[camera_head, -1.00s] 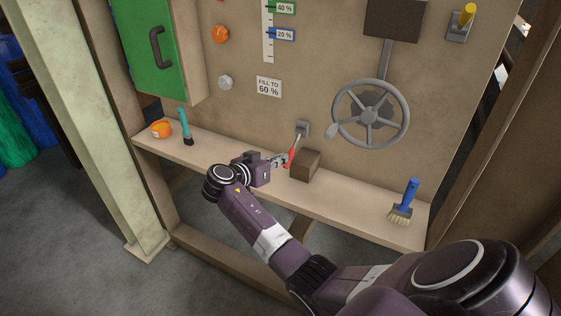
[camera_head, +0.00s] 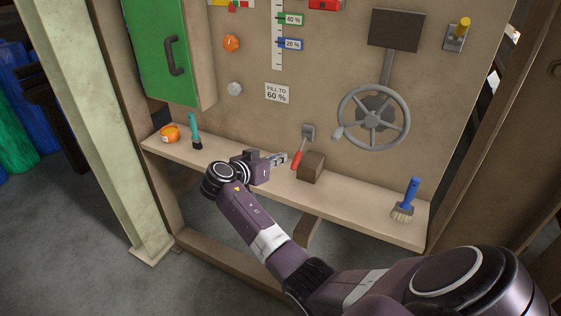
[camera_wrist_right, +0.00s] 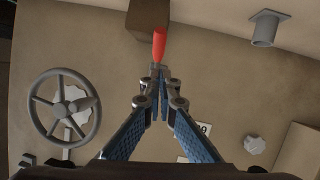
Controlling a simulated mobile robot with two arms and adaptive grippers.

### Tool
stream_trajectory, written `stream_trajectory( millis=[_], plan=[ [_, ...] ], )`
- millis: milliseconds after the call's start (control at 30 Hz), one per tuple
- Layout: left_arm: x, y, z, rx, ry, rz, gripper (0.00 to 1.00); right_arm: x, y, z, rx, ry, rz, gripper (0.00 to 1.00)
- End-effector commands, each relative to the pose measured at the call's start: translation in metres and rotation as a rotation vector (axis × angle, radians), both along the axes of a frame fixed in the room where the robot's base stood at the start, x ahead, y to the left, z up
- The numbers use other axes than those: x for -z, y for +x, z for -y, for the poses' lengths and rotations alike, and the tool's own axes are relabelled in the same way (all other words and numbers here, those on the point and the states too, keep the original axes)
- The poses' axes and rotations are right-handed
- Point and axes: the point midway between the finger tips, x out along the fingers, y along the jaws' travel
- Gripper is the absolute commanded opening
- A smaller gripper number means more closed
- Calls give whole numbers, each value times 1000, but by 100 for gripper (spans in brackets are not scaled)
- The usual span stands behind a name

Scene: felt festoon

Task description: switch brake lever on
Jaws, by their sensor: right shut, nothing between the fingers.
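A lever with a red handle (camera_head: 297,160) hangs down and slightly left from a grey mount (camera_head: 308,131) low on the panel. No label on it can be read. My right gripper (camera_head: 284,157) is shut and empty, just left of the red handle in the head view. In the right wrist view the red handle (camera_wrist_right: 159,44) lies just beyond the tips of the shut fingers (camera_wrist_right: 158,78); I cannot tell whether they touch. A second lever, with a yellow handle (camera_head: 462,28) pointing up, is at the panel's top right. My left gripper is not in view.
A brown block (camera_head: 311,168) stands on the shelf (camera_head: 350,201) close to the red handle. A grey handwheel (camera_head: 374,117) is to the right. A blue brush (camera_head: 408,198), a teal-handled brush (camera_head: 195,132) and an orange tape (camera_head: 170,134) are on the shelf.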

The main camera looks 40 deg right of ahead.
Motion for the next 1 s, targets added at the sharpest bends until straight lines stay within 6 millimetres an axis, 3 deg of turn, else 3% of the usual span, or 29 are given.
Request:
stream_trajectory(
  millis=[133, 400, 500, 700, 1000],
  plan=[
    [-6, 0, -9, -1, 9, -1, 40, -4, -5, -22, -2, 1, 0, 0],
    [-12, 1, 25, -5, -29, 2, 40, -10, -16, -64, -2, 1, 1, 0],
    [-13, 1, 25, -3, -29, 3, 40, -11, -20, -76, 0, 0, 0, 0],
    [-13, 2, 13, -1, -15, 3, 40, -13, -22, -84, 0, -2, 2, 0],
    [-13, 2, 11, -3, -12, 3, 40, -13, -22, -84, 1, -2, 0, 0]
  ],
)
